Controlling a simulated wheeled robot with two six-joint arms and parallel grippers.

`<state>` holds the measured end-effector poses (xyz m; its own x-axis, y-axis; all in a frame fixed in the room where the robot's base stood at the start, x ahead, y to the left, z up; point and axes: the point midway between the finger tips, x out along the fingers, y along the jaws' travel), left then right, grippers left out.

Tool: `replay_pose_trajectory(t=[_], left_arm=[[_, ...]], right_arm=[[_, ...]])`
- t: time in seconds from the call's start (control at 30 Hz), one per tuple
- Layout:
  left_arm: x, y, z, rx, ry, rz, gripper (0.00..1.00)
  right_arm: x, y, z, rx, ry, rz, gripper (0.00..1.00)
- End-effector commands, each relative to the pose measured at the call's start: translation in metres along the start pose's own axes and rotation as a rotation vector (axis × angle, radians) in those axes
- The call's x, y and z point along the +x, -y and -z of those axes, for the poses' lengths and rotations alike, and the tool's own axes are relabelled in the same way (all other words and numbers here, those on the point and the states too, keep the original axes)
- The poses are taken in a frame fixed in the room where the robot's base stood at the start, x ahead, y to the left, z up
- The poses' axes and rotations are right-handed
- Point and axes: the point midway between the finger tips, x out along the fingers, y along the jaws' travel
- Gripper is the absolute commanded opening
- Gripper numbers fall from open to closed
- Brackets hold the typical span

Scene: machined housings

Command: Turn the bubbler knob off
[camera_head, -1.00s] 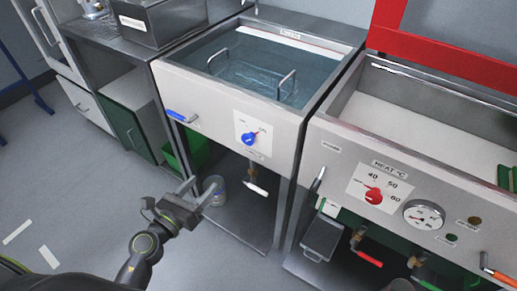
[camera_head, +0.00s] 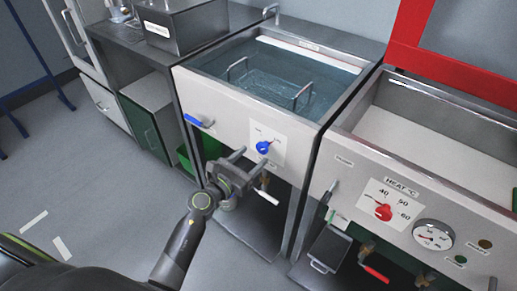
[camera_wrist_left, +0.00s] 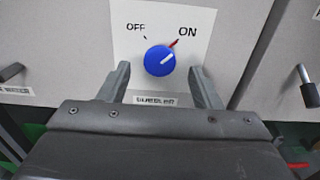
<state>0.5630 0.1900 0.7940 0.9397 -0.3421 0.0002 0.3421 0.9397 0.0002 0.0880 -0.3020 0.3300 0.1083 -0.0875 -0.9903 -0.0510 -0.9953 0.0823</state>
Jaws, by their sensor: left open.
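The blue bubbler knob (camera_head: 263,147) sits on a white label plate on the front panel of the water tank. In the left wrist view the knob (camera_wrist_left: 159,60) has a white pointer line aimed up and right toward the red mark by ON; OFF is at the upper left. My left gripper (camera_head: 250,160) is open just in front of the panel, below and around the knob's sides in the wrist view. Its two fingers stand left and right of the knob, apart from it. My right gripper is not in view.
The water tank (camera_head: 191,79) has wire handles in it. To the right is a heated tank with a red HEAT knob (camera_head: 383,212) and a gauge (camera_head: 433,235). A blue-handled lever (camera_head: 193,120) and a white-handled valve (camera_head: 266,196) flank the gripper.

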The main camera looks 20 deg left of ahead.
Motion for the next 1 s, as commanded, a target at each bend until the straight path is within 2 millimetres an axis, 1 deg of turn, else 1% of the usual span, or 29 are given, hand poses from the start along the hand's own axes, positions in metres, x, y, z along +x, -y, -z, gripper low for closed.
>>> replay_pose_trajectory(t=[0.03,0.1,0.3,0.43,0.67,0.9,1.0], left_arm=[[0.01,0.0,-0.001,-0.001,0.001,0.001,0.58],[0.02,0.0,0.0,-0.001,0.001,0.0,0.58],[0.038,0.0,0.0,0.0,0.0,-0.001,0.58],[0.041,0.0,0.0,0.0,0.0,-0.001,0.58],[0.041,0.0,0.0,0.0,0.0,-0.001,0.58],[0.041,0.0,0.0,0.0,0.0,-0.001,0.27],[0.041,0.0,0.0,0.0,0.0,-0.001,0.15]], right_arm=[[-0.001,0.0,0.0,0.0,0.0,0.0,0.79],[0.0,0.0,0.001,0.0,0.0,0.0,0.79],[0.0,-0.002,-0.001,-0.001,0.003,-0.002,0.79],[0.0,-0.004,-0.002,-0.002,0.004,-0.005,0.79],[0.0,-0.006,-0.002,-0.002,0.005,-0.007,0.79],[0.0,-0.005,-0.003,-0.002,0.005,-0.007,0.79],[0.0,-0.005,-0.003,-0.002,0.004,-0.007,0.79]])
